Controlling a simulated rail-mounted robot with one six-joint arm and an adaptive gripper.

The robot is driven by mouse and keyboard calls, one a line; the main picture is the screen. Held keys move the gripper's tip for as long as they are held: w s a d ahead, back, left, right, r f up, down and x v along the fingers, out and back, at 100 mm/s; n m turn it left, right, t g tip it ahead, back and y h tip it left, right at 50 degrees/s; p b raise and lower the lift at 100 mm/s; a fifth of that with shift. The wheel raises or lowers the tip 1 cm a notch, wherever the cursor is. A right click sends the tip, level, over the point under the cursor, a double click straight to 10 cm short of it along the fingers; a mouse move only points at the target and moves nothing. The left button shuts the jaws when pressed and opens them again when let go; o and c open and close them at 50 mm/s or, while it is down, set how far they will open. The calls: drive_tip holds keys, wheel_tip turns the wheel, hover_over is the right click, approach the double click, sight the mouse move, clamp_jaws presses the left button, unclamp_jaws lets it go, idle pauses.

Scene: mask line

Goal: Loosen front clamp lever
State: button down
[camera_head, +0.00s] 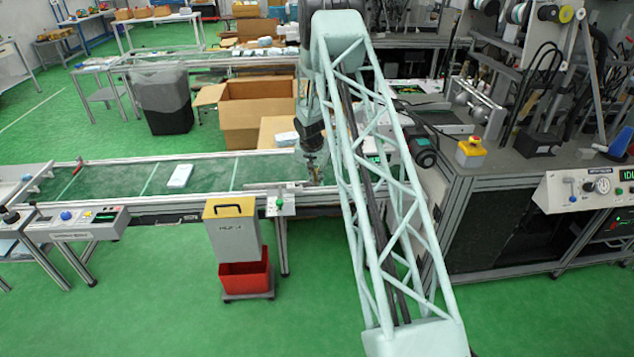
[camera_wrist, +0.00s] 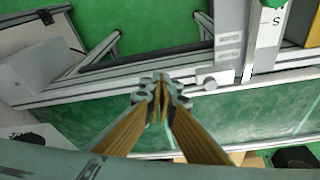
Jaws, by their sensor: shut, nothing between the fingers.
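My gripper (camera_head: 314,180) hangs low over the right part of the green conveyor (camera_head: 120,180), close to its front rail. In the wrist view my gripper (camera_wrist: 160,82) is shut and empty, with its fingertips over the rail (camera_wrist: 110,94). I cannot tell whether this part is the front clamp lever. In the head view a post with a green knob (camera_head: 280,203) stands at the front rail, left of my gripper.
A white pack (camera_head: 180,175) lies on the belt. A grey box with a yellow top (camera_head: 232,232) stands over a red bin (camera_head: 245,274) before the conveyor. An open cardboard box (camera_head: 257,112) is behind it. A machine bench (camera_head: 480,190) bounds the right side.

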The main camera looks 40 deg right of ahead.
drive_tip(key=shift+s+a, duration=0.1)
idle(0.3)
drive_tip(key=s+a+r+b, duration=0.1)
drive_tip(key=s+a+r, duration=0.1)
drive_tip(key=r, duration=0.3)
drive_tip(key=s+a+r+b, duration=0.1)
drive_tip(key=s+a+r, duration=0.1)
drive_tip(key=r, duration=0.3)
drive_tip(key=shift+s+a+r, duration=0.15)
drive_tip(key=shift+s+a, duration=0.1)
drive_tip(key=shift+a, duration=0.15)
idle(0.4)
idle(0.6)
